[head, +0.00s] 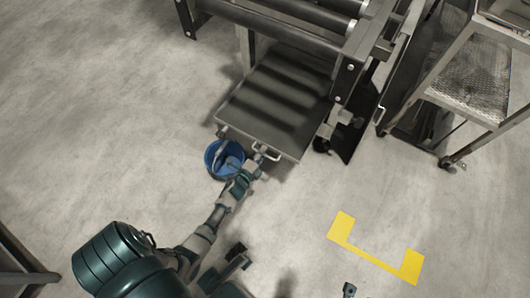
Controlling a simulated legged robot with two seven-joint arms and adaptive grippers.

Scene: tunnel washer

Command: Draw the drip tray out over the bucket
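The drip tray (275,95) is a flat dark-grey tray that sticks out from below the roller frame. A pale bar handle (270,154) is on its front edge. The blue bucket (213,162) stands on the floor by the tray's front left corner, partly behind my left arm. My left gripper (257,159) is at the left end of the handle. Its fingertips are too small to show whether they are closed on the bar. A dark part at the bottom edge may be my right gripper (349,289); its fingers cannot be made out.
The roller frame (290,37) stands behind the tray. A wheeled metal rack (470,80) stands at the right. A yellow floor marking (372,256) lies at the lower right.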

